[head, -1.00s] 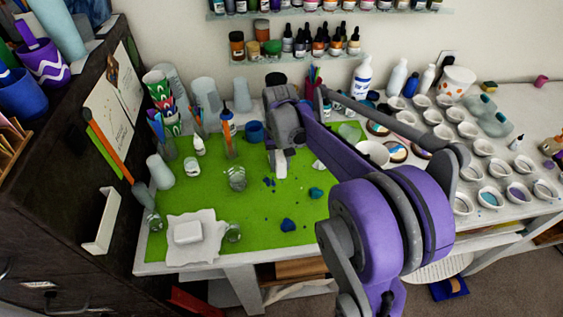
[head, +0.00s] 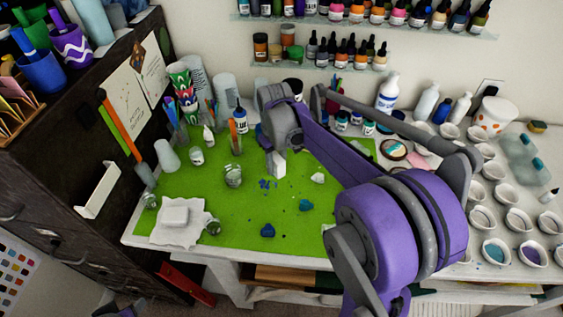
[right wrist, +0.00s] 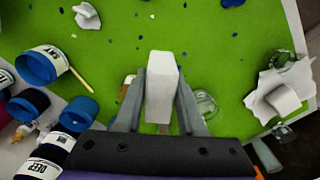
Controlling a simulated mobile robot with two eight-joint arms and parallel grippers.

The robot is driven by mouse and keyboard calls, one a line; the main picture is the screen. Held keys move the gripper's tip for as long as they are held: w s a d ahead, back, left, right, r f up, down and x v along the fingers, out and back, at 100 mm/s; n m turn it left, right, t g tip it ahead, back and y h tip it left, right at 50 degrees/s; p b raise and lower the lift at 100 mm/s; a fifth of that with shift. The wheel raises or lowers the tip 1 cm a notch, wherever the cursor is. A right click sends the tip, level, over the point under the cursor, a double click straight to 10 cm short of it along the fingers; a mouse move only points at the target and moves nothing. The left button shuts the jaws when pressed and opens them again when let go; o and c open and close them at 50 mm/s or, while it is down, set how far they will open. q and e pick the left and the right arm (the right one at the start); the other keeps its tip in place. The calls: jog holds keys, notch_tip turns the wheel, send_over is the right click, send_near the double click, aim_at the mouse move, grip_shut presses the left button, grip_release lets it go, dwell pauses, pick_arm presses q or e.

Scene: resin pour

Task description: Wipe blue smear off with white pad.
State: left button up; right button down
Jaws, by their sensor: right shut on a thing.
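My right gripper (head: 277,153) is shut on a white pad (right wrist: 162,88), a block held upright between the two fingers in the right wrist view. In the head view the pad (head: 277,165) is above or at the green mat (head: 225,205); I cannot tell whether it touches. A blue smear (head: 267,184) of small broken patches lies on the mat just in front of and slightly left of the pad.
A glass jar (head: 232,175) stands left of the smear. A white block (head: 173,215) rests on crumpled paper at front left. Bottles and cups line the back.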

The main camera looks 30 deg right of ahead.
jog(key=shift+n, duration=0.3)
pick_arm(q)
jog(key=shift+s+d, duration=0.2)
jog(key=shift+s, duration=0.1)
pick_arm(e)
jog(key=shift+a, duration=0.1)
